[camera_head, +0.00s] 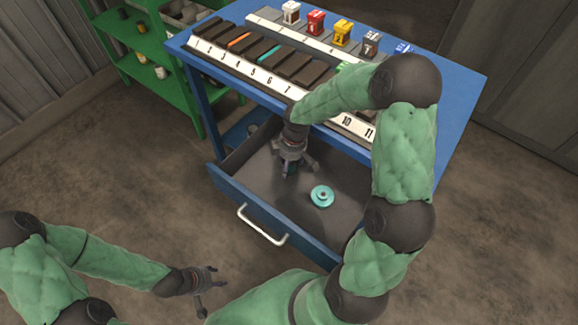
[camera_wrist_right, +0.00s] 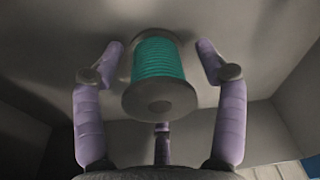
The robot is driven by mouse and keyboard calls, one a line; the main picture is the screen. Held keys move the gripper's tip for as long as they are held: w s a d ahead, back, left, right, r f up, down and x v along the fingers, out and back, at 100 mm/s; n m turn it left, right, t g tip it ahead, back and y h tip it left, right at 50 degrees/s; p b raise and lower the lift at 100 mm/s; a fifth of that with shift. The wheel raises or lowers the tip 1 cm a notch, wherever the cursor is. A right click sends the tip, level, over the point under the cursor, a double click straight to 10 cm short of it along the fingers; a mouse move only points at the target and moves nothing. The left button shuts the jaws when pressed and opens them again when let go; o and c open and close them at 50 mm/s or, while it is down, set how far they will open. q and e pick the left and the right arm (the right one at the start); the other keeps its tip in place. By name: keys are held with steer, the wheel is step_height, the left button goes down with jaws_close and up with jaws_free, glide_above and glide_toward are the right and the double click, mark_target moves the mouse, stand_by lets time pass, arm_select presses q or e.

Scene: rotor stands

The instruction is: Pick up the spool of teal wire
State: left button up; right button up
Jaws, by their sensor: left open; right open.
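The spool of teal wire (camera_head: 322,196) sits on the floor of the open drawer (camera_head: 266,185). In the right wrist view the spool (camera_wrist_right: 158,62) has teal windings between grey flanges and appears between my spread fingers, with no finger seen gripping it. My right gripper (camera_head: 293,168) is open and points down inside the drawer, to the left of the spool in the head view. Its fingers show in the wrist view (camera_wrist_right: 160,75). My left gripper (camera_head: 207,290) is open and empty, outside the drawer at lower left.
The drawer's front panel with a pale handle (camera_head: 262,224) faces the left arm. Above it is a blue workbench (camera_head: 455,83) with numbered dark slots (camera_head: 262,62) and coloured labelled blocks (camera_head: 316,22). A green shelf (camera_head: 150,85) stands at the left. My right arm crosses over the bench edge.

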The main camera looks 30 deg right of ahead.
steer(key=shift+f, duration=0.15)
steer(key=c, duration=1.3)
steer(key=shift+c, duration=0.3)
